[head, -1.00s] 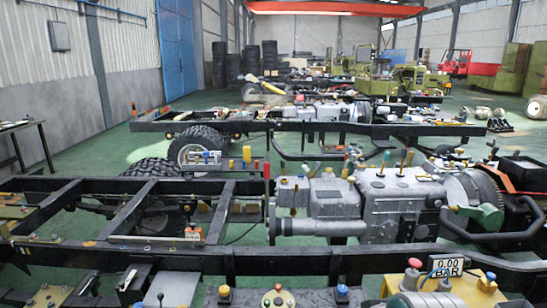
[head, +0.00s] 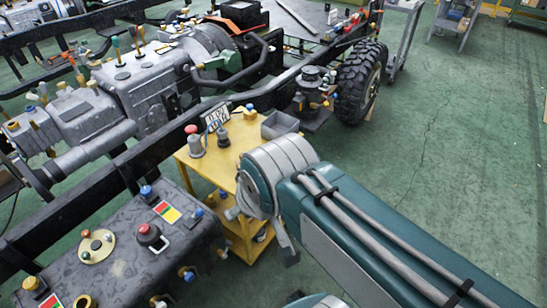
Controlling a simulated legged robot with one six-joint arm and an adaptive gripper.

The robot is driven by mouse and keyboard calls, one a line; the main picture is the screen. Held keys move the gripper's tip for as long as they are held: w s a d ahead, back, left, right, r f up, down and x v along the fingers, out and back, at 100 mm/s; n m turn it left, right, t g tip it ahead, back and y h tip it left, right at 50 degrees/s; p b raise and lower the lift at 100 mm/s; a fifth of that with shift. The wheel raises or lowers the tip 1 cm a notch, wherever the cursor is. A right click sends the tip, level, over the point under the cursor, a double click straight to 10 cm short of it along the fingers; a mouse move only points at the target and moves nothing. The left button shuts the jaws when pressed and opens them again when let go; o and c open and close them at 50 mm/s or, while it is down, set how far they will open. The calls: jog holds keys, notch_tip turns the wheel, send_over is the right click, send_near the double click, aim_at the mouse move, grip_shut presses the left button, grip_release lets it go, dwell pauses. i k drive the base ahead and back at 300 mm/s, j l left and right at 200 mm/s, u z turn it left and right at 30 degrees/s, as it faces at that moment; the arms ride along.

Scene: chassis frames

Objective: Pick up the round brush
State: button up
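I cannot make out a round brush for sure in the head view; many small tools and fittings are too small to tell apart. My teal and grey arm reaches in from the lower right, with its grey joint over a yellow cart (head: 205,155). My gripper cannot be made out; it is hidden beyond or below the arm. The cart's top bears a grey red-topped device (head: 194,144), a small dark item (head: 223,137), a display sign (head: 217,116) and a grey open box (head: 279,124). The arm covers part of the cart.
A black chassis frame (head: 75,215) runs diagonally, with a grey engine (head: 150,85) behind it and a large tyre (head: 361,83) at its end. A dark grey tank (head: 130,262) with coloured caps stands lower left. The green floor (head: 450,140) at right is clear.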

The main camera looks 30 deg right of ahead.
aim_at(238, 162)
jog(key=z, duration=0.5)
jog(key=u, duration=1.1)
jog(key=z, duration=1.1)
jog(key=i+l+u, duration=0.6)
jog(key=i+l, duration=0.15)
jog(key=l, duration=0.25)
